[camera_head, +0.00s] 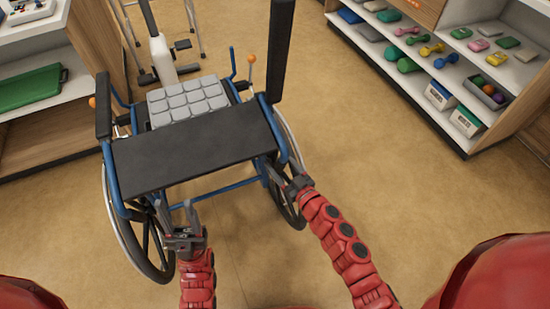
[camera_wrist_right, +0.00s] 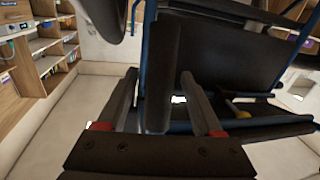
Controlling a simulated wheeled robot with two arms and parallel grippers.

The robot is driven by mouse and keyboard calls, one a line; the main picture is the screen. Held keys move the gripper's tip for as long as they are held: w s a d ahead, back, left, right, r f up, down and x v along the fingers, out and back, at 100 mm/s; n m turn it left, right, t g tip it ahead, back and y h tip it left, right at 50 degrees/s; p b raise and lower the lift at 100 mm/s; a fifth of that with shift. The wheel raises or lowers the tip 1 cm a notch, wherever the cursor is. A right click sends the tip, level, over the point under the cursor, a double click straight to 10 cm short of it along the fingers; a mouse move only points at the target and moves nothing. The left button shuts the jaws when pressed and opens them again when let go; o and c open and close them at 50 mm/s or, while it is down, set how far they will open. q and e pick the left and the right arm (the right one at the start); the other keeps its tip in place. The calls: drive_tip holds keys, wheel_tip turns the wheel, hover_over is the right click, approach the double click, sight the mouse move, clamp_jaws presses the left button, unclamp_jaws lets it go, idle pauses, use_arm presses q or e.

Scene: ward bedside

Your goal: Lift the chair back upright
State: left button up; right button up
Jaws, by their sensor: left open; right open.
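The blue-framed wheelchair (camera_head: 190,188) stands in front of me. Its wide black panel, which looks like the chair back (camera_head: 200,150), lies tilted low across the near side, in front of the grey segmented cushion (camera_head: 188,102). My left gripper (camera_head: 177,210) is open and empty just below the panel's near left edge, beside the left wheel (camera_head: 150,238). My right gripper (camera_head: 282,172) is open at the panel's right end, by the right wheel. In the right wrist view, a dark rounded bar (camera_wrist_right: 162,75) shows between its spread fingers (camera_wrist_right: 158,110); contact is unclear.
A shelf unit with dumbbells (camera_head: 432,50) and boxes (camera_head: 440,95) stands at right. A cabinet with a green tray (camera_head: 32,88) stands at left. A metal-legged frame (camera_head: 160,40) is behind the chair. The floor (camera_head: 390,190) right of the chair is clear.

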drive_tip(key=shift+x, duration=1.3)
clamp_jaws()
idle(0.5)
